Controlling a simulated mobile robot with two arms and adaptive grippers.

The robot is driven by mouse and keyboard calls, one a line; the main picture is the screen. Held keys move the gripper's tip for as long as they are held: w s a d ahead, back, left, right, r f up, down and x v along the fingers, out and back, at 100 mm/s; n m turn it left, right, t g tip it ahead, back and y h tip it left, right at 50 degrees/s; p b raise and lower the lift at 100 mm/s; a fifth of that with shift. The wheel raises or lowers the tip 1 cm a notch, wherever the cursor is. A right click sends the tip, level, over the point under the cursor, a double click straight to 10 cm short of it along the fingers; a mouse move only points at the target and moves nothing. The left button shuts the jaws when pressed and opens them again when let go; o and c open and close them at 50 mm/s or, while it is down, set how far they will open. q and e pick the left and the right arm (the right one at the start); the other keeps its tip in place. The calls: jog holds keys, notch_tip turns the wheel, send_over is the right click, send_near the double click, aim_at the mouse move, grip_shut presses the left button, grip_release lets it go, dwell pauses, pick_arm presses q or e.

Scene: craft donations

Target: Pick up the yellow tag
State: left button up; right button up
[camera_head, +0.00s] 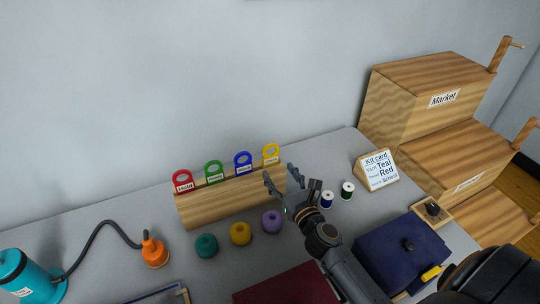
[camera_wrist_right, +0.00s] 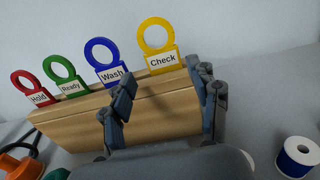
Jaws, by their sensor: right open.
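The yellow tag (camera_head: 271,154) stands upright at the right end of a wooden rack (camera_head: 232,198). In the right wrist view the yellow tag (camera_wrist_right: 158,48) has a ring on top and a white label reading "Check". My right gripper (camera_head: 281,182) is open and empty in front of the rack, a little below the yellow tag. In the right wrist view its fingers (camera_wrist_right: 163,92) spread in front of the rack's right end, with the tag above and between them and apart from them. My left gripper is not in view.
Blue (camera_head: 243,161), green (camera_head: 214,171) and red (camera_head: 183,181) tags stand left of the yellow one. Yarn balls, including a purple one (camera_head: 271,222), lie before the rack. Two spools (camera_head: 327,199) and a kit card (camera_head: 377,170) stand to the right.

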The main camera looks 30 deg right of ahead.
aim_at(271, 159)
jog(key=shift+w, duration=0.75)
jog(key=shift+w+f, duration=0.1)
jog(key=shift+w, duration=0.2)
jog(key=shift+w+d, duration=0.1)
jog(key=shift+w, duration=0.6)
jog(key=w, duration=0.3)
jog(key=shift+w+d+p, duration=0.2)
jog(key=shift+w+p, duration=0.05)
jog(key=shift+p, duration=0.05)
jog(key=shift+w, duration=0.2)
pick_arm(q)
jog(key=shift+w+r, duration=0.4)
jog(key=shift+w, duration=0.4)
pick_arm(e)
jog(key=c, duration=0.6)
